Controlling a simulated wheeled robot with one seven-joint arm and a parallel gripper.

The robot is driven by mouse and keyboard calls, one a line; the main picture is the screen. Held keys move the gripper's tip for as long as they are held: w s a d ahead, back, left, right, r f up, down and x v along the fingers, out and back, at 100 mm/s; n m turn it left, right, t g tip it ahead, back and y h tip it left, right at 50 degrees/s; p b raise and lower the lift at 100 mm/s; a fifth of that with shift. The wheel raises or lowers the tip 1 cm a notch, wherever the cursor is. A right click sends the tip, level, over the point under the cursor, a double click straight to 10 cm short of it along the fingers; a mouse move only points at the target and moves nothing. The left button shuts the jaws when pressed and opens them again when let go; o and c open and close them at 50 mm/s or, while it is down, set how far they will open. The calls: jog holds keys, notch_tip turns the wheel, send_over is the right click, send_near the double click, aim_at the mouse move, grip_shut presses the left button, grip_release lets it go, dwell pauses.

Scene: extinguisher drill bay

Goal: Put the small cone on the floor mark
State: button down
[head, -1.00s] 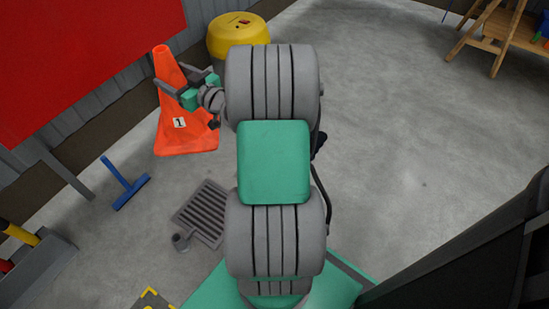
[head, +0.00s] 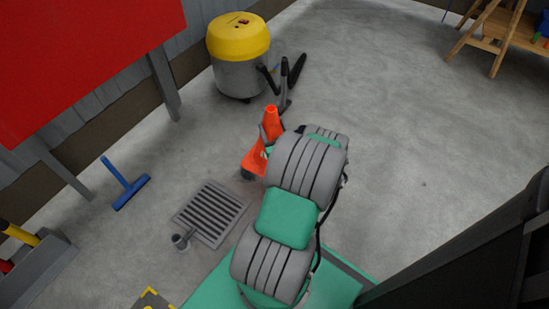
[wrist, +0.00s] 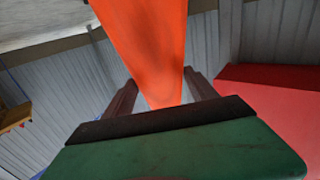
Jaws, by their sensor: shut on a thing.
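The small orange cone (head: 255,158) is in my gripper (head: 268,138) in the head view, beyond my arm, with its tip up. My arm hides its right part and much of its base, so I cannot tell whether it touches the floor. In the wrist view my gripper (wrist: 160,92) has a finger on each side of the orange cone (wrist: 148,45), which fills the upper middle. A yellow-and-black corner marking (head: 150,298) shows at the bottom edge of the head view; it may be part of the floor mark, most of which is out of view.
A yellow-topped vacuum (head: 239,65) stands behind. A red board (head: 85,60), a blue T-shaped tool (head: 125,183) and a grey bin (head: 38,268) are left. Open floor (head: 430,150) lies right.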

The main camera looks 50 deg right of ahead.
aim_at(278, 134)
jog(key=s+f, duration=0.2)
jog(key=shift+s+d+f+m+g+h, duration=0.1)
jog(key=shift+d+f+m+g+h, duration=0.05)
jog(key=shift+f+m+g+h, duration=0.2)
jog(key=w+d+f+b, duration=0.1)
jog(key=w+d, duration=0.1)
jog(key=w+d+f+b, duration=0.1)
jog(key=d+b, duration=0.1)
jog(key=w+d+f+b, duration=0.1)
jog(key=w+d+f, duration=0.1)
jog(key=shift+w+d+f+b, duration=0.1)
jog(key=shift+w+d+b, duration=0.05)
jog(key=shift+w+b, duration=0.2)
jog(key=w+d+f+b, duration=0.2)
jog(key=f, duration=0.1)
jog(key=d+f+b, duration=0.1)
jog(key=shift+w+d+f, duration=0.15)
jog(key=shift+w+f, duration=0.2)
jog(key=shift+w, duration=0.05)
jog(key=shift+w+d+f+b, duration=0.2)
jog(key=shift+d+f+b, duration=0.05)
jog(key=shift+f+b, duration=0.1)
jog(key=shift+w+d+f+b, duration=0.15)
jog(key=shift+f+b, duration=0.65)
jog(key=shift+f, duration=0.9)
jog(key=shift+c, duration=1.3)
grip_release()
jog(key=shift+f, duration=0.1)
